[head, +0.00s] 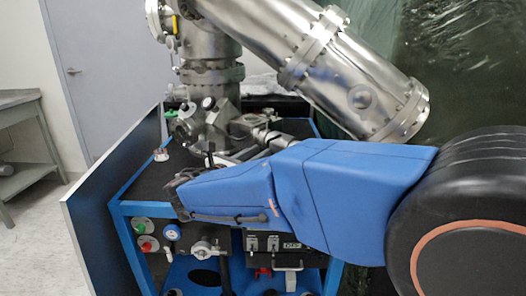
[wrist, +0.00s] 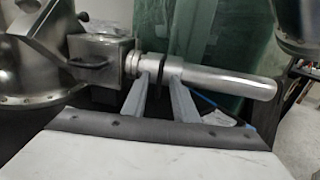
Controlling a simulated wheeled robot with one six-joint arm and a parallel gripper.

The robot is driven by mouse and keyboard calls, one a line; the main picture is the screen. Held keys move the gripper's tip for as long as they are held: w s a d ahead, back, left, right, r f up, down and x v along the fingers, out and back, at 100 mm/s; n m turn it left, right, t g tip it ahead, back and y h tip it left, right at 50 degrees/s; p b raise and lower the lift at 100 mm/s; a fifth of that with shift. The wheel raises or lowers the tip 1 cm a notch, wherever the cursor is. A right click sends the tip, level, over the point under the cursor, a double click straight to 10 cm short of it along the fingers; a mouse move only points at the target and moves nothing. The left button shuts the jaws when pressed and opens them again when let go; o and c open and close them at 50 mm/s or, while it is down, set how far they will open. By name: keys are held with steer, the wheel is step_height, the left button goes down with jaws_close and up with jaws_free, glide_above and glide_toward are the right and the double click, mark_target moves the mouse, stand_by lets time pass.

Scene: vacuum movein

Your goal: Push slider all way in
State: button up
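The slider (wrist: 225,82) is a bright metal tube with a rounded free end, lying roughly level in the wrist view. It extends right from a square metal block (wrist: 100,60) and has a dark ring near its middle. My gripper (wrist: 160,74) has its two grey fingers apart, with tips at the near side of the tube, around the dark ring's position. A gap shows between them. I cannot tell whether they touch the tube. In the head view my blue arm covers most of the slider and the fingers.
A blue-framed cart (head: 125,208) carries the metal vacuum equipment, with knobs and gauges on its front. A large steel cylinder (head: 350,75) slants above my arm. A dark green plastic sheet (head: 470,60) hangs behind. A grey side table (head: 25,150) stands at the left.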

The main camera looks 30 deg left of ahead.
steer(key=s, duration=1.4)
steer(key=shift+a, duration=0.25)
steer(key=shift+s, duration=0.1)
